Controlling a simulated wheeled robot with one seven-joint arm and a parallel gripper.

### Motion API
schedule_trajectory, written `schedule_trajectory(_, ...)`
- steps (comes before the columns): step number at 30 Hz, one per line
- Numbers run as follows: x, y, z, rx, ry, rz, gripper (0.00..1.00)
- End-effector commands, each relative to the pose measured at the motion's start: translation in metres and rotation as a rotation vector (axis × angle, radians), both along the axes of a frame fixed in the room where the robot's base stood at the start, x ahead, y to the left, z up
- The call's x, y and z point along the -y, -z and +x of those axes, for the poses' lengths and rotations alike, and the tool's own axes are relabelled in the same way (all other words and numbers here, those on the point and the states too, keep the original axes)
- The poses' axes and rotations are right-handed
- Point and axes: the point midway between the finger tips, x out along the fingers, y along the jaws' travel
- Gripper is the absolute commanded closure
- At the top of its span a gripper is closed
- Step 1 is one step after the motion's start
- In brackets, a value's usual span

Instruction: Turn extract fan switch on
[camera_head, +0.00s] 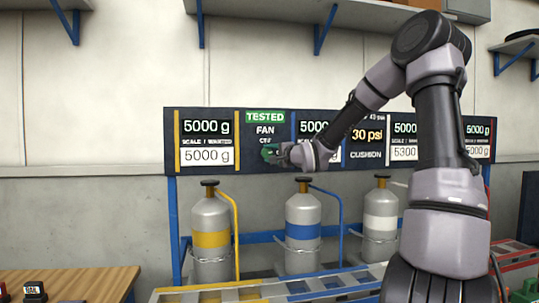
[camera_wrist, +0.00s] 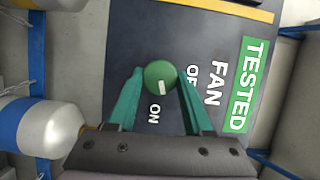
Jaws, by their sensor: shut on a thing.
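The fan switch is a round green knob (camera_wrist: 158,72) with a white pointer mark on the dark panel, below the word FAN and the green TESTED sign (camera_head: 265,116). In the wrist view the panel appears turned sideways. The pointer mark is towards the ON label (camera_wrist: 154,112). The OFF label (camera_wrist: 192,76) is to the right, partly hidden by a finger. My gripper (camera_wrist: 160,78) has its green fingers on either side of the knob, shut on it. In the head view my gripper (camera_head: 272,153) is at the panel and covers the knob and nearby lettering.
The panel (camera_head: 243,160) also carries scale displays and a 30 psi cushion display (camera_head: 366,134). Several gas cylinders stand below, including a yellow-banded one (camera_head: 211,240) and a blue-banded one (camera_head: 303,232). A wooden table (camera_head: 75,283) is at the lower left.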

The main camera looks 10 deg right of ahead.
Motion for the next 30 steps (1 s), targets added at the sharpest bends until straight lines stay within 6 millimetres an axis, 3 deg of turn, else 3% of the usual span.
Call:
schedule_trajectory(13,0.0009,0.0033,0.0003,-0.003,0.002,0.274,1.0)
schedule_trajectory(30,0.0004,0.0032,0.0003,-0.003,0.002,0.33,1.0)
